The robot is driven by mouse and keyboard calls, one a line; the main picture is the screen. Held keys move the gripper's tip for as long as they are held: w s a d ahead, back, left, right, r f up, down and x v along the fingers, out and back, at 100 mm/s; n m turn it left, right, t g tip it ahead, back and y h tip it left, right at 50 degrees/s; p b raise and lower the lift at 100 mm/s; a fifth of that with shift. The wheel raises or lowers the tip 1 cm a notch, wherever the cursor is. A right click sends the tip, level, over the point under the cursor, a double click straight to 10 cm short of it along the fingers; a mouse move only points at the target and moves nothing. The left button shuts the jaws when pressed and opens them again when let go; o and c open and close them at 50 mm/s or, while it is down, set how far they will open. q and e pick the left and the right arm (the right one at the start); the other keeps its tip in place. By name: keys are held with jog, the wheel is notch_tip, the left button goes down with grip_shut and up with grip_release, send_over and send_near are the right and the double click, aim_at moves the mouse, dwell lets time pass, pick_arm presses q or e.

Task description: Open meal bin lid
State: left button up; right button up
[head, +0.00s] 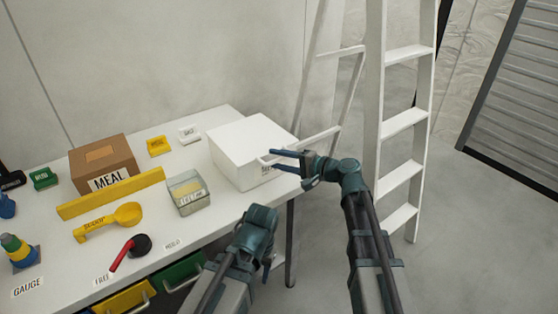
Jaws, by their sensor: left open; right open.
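A white lidded box (245,138) stands at the right end of the table, with its lid down. A pale handle (263,161) shows at its front edge, and a dark-lettered label below it is partly hidden. A brown box (101,160) labelled MEAL stands at the back left of the table. My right gripper (273,158) is open and empty, its fingers pointing left at the handle; I cannot tell if they touch it. My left gripper (267,270) is open, low in front of the table's right end, with its fingers mostly hidden.
A clear container (188,193), yellow scoop (112,222), yellow bar (110,194) and red-handled black tool (130,250) lie on the table (205,232). Green (180,272) and yellow (125,298) drawers are below. A white ladder (404,122) stands close behind my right arm.

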grip_shut()
dwell(1.4)
